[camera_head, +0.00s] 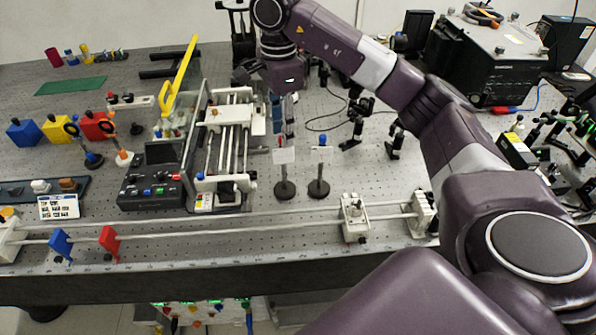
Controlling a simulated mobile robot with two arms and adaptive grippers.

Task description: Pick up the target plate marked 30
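Two small white plates stand upright on dark round-based posts near the middle of the bench. The left plate (283,155) has a red knob on top, and the right plate (321,154) has a blue knob. Their markings are too small to read, so I cannot tell which is marked 30. My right arm reaches in from the right and bends down at the wrist. My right gripper (283,122) points down above and behind the left plate in the picture. Its fingers are small and dark, and their opening is unclear. My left gripper is out of view.
A railed instrument (228,150) with a yellow lever stands left of the plates. A rail (200,230) with blue and red flags and a white carriage (354,215) runs along the front edge. Optics mounts (395,143) stand to the right. Bare bench lies around the plates' bases.

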